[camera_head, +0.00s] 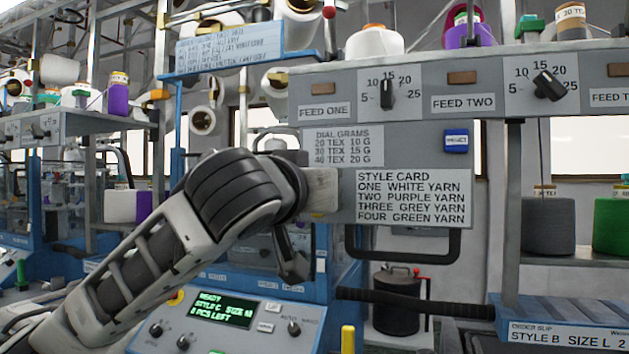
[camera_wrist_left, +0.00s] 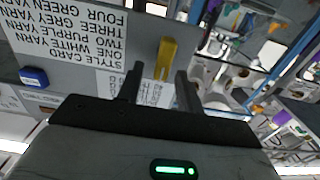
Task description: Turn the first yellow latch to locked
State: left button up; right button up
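In the left wrist view the yellow latch (camera_wrist_left: 167,58) is an upright bar beside the style card (camera_wrist_left: 75,30), which appears upside down there. The two dark fingers of my left gripper (camera_wrist_left: 159,68) stand apart, with the latch just beyond and between their tips. I cannot tell whether they touch it. In the head view my left arm reaches to the left edge of the panel with the style card (camera_head: 413,197). My own arm hides most of the gripper and latch there. My right gripper is not in view.
Above are the feed dials (camera_head: 387,94). A black bar handle (camera_head: 405,252) hangs under the panel. A green-lit display (camera_head: 225,310) sits below the arm, and a yellow post (camera_head: 347,339) stands at the bottom. A blue button box (camera_head: 456,141) is at the panel's upper right.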

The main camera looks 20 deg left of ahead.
pick_arm(q)
jog(key=shift+w, duration=0.1)
grip_shut()
jog(key=shift+m, duration=0.3)
jog(key=m+p, duration=0.1)
jog(key=m, duration=0.4)
jog(key=d+f+m+p, duration=0.1)
jog(key=m, duration=0.5)
jog(key=d+f+m+p, duration=0.1)
jog(key=m, duration=0.5)
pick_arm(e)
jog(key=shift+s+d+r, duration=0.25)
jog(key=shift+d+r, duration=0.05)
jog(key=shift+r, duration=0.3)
pick_arm(q)
jog(key=shift+m, duration=0.3)
grip_release()
